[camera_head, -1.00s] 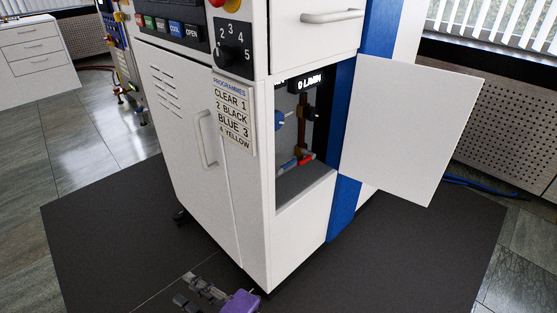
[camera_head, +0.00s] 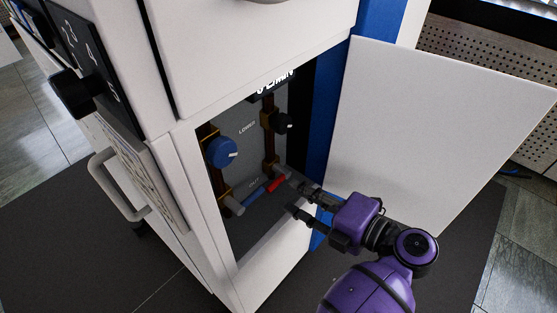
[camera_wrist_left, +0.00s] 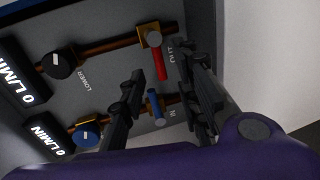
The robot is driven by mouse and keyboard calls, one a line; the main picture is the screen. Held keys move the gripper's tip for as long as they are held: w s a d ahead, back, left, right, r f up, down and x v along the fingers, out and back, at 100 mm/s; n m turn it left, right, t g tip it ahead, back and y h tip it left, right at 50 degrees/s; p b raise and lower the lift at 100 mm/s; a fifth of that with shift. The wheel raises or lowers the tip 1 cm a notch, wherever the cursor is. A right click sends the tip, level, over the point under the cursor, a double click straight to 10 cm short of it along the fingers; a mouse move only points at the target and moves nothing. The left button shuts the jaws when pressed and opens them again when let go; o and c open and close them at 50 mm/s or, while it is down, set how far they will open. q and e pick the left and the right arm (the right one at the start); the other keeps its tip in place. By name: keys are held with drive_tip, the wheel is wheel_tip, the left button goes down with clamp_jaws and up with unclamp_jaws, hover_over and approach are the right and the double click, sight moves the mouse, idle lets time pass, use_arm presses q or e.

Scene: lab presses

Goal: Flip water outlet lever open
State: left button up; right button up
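The red water outlet lever (camera_head: 277,184) sits on the rear pipework inside the open cabinet compartment. In the left wrist view the red lever (camera_wrist_left: 160,64) hangs from a brass valve beside the label OUT. My left gripper (camera_head: 289,191) is open and empty at the compartment opening, with its fingertips close to the red lever. In the left wrist view the lever appears between the two fingertips (camera_wrist_left: 160,72); I see no clear contact. A blue lever (camera_head: 252,195) marked IN lies beside it; it also shows in the left wrist view (camera_wrist_left: 154,104). My right gripper is not in view.
A blue knob (camera_head: 221,152) and a black knob (camera_head: 281,124) sit on the pipes above the levers. The white cabinet door (camera_head: 430,140) stands open to the right of my gripper. The compartment's side walls and sill bound the opening.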

sight(279, 184)
use_arm(q)
drive_tip(key=b+x, duration=0.1)
drive_tip(key=x, duration=0.5)
drive_tip(key=shift+w+a, duration=0.15)
drive_tip(key=shift+a, duration=0.25)
drive_tip(key=shift+w+a, duration=0.25)
drive_tip(key=shift+a, duration=0.05)
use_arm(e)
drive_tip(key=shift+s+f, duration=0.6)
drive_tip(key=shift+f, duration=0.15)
use_arm(q)
drive_tip(key=shift+c, duration=0.2)
clamp_jaws()
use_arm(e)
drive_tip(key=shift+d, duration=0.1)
